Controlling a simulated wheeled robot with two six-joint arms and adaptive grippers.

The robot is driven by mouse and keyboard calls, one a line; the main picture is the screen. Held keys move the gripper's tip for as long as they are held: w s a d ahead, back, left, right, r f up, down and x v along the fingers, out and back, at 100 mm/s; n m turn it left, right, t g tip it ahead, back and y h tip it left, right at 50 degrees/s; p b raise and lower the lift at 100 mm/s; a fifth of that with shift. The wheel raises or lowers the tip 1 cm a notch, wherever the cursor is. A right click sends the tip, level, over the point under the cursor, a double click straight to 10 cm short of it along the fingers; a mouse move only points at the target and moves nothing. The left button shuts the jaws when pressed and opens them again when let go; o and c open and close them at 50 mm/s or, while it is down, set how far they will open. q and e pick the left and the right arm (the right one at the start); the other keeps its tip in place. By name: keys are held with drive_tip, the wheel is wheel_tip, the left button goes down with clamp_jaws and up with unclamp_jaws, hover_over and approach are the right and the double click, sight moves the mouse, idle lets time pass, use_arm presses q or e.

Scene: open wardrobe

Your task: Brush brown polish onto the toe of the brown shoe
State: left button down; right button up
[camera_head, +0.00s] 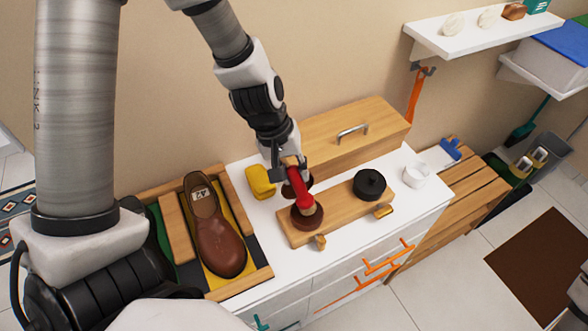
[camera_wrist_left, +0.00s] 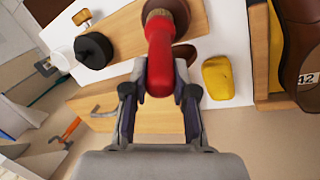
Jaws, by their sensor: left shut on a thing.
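My left gripper (camera_head: 290,168) is shut on the red handle of a brush (camera_head: 302,192). The red handle also shows in the left wrist view (camera_wrist_left: 159,62). In the left wrist view only part of the shoe (camera_wrist_left: 300,45) shows, at the right edge.
The wooden board (camera_head: 338,208) also bears a black tin (camera_head: 370,184). Another brown round thing (camera_head: 290,190) sits behind the brush. A yellow sponge-like block (camera_head: 260,181) lies between shoe and board. A wooden box (camera_head: 345,128) stands behind; a white cup (camera_head: 416,175) stands right.

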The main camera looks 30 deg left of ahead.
use_arm(q)
drive_tip(key=shift+f, duration=0.15)
drive_tip(key=shift+f+b, duration=0.35)
drive_tip(key=shift+b, duration=0.1)
idle(1.0)
wheel_tip(320, 180, up, 7)
drive_tip(key=p, duration=0.7)
drive_tip(key=shift+r, duration=0.1)
idle(0.5)
